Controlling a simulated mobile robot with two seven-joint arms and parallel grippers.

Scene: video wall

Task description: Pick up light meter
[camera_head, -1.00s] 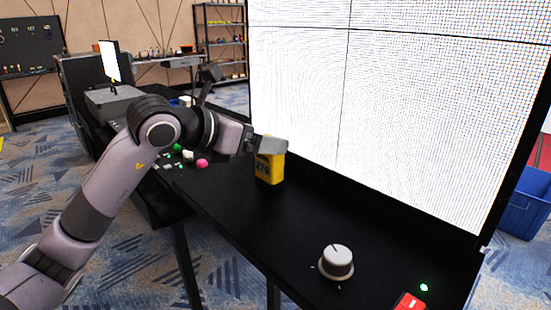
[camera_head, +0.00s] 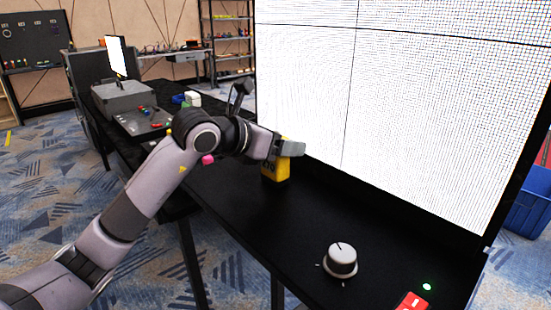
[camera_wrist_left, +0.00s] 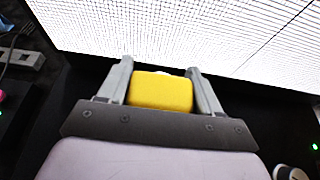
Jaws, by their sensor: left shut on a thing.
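The light meter (camera_head: 277,168) is a yellow block with dark digits on its front. It stands upright on the black table in front of the bright video wall, or very close to the tabletop; I cannot tell which. My left gripper (camera_head: 287,147) is at its upper part and hides some of the digits. In the left wrist view the yellow top of the meter (camera_wrist_left: 161,92) sits between the two grey fingers of my left gripper (camera_wrist_left: 162,80), which is shut on it. My right gripper is not in view.
The video wall (camera_head: 400,100) rises close behind the meter. A white knob (camera_head: 341,260) and a red switch (camera_head: 412,302) are at the table's near right. A pink item (camera_head: 208,160) lies left of the meter. The black tabletop (camera_head: 265,215) in front is clear.

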